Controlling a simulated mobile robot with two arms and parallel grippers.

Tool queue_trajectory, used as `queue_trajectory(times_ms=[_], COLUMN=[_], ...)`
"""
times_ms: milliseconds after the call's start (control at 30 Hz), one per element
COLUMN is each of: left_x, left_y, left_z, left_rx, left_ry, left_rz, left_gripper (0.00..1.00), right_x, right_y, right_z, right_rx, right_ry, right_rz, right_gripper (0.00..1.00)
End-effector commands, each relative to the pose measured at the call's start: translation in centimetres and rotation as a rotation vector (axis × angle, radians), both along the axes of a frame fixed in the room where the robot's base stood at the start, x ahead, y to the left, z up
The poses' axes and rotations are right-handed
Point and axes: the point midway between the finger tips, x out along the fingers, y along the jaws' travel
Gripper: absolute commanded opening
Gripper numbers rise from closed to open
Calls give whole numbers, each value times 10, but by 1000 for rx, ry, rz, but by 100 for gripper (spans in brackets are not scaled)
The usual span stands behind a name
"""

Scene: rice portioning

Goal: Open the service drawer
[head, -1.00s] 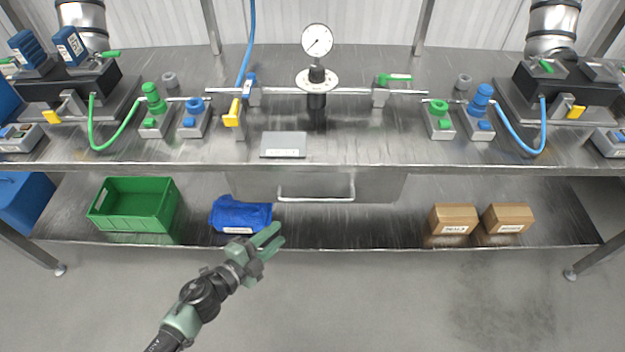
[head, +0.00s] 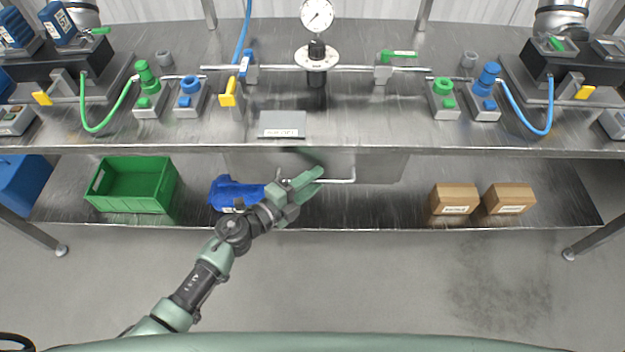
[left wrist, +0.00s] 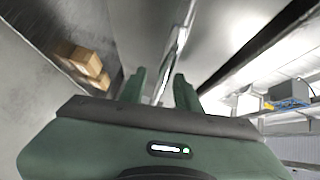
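The service drawer (head: 385,168) is a grey metal front under the bench top, and it looks closed. Its bar handle (head: 342,181) runs along the front, with its left part hidden behind my left gripper (head: 313,178). In the left wrist view the two green fingers of my left gripper (left wrist: 160,82) stand apart. The bright handle bar (left wrist: 176,48) runs into the gap between them. I cannot tell whether the fingers touch the bar. My right gripper is in neither view.
A green crate (head: 132,205), a blue bundle (head: 228,190) and two cardboard boxes (head: 455,199) sit on the lower shelf (head: 385,215). The bench top (head: 360,135) carries a gauge (head: 317,15), valves and hoses. The floor in front is clear.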

Motion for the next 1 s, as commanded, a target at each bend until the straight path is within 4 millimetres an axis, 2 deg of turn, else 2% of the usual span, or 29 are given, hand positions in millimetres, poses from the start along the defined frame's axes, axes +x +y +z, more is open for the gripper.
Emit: queue_trajectory(times_ms=[100,133,233,1000], left_x=[0,0,0,0], left_y=[0,0,0,1], left_z=[0,0,0,-1], left_rx=[0,0,0,0], left_ry=[0,0,0,1], left_rz=[0,0,0,1], left_gripper=[33,27,0,0], right_x=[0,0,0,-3], right_y=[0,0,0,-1], right_z=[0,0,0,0], right_rx=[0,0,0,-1], right_ry=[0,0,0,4], right_rz=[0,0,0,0], right_gripper=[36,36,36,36])
